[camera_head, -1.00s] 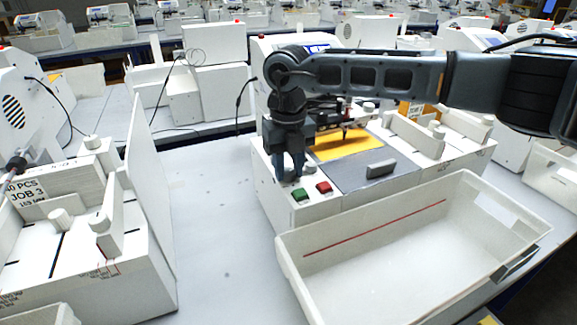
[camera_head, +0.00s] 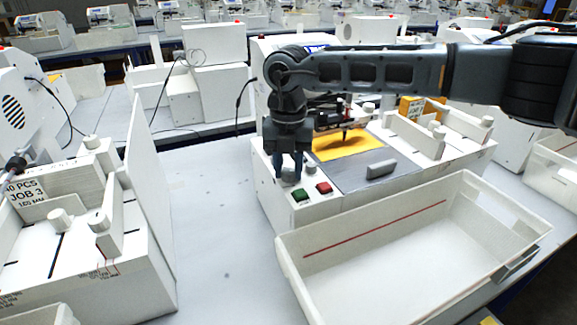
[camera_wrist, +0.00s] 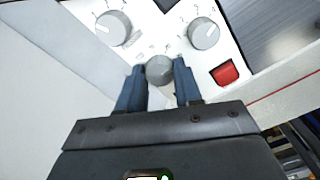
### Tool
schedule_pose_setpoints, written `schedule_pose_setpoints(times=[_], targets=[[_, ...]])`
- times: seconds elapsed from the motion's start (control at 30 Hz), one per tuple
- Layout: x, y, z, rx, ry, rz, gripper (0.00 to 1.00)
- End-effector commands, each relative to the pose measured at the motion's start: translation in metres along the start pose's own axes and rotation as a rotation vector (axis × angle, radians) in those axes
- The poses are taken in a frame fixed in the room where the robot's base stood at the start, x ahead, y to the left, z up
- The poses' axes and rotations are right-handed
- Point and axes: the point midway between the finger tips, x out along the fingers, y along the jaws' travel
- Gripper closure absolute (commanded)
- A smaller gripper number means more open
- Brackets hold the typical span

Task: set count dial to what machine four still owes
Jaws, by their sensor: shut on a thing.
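My gripper (camera_wrist: 159,82) points down at the plotter's (camera_head: 345,205) front left panel. Its two fingers are shut on a round grey dial (camera_wrist: 159,69), one on each side. In the head view my gripper (camera_head: 289,170) hides much of this panel corner. Two more grey dials show in the wrist view, one at upper left (camera_wrist: 114,29) and one at upper right (camera_wrist: 204,33), both with tick marks around them. The print is too small to read, so I cannot tell which dial is labelled count. The held dial's pointer is not clear.
A green button (camera_head: 300,195) and a red button (camera_head: 324,187) sit just right of the gripper. A yellow sheet (camera_head: 347,146) lies on the plotter bed. A white bin (camera_head: 420,225) stands in front. A job card (camera_head: 27,191) reads JOB 3 at left.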

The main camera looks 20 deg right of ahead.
Motion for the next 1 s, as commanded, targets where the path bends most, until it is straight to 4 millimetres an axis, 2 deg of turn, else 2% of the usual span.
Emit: schedule_pose_setpoints(times=[0.27,0.3,0.53,0.83,1.0], targets=[[-0.001,0.000,0.001,0.000,-0.002,0.001,0.96],[-0.001,0.000,0.001,0.000,-0.002,0.001,0.63],[-0.001,0.000,0.000,-0.001,-0.001,0.000,0.41],[-0.003,0.000,0.001,-0.001,-0.001,0.001,0.40],[-0.023,0.000,0.001,-0.002,-0.004,0.001,0.40]])
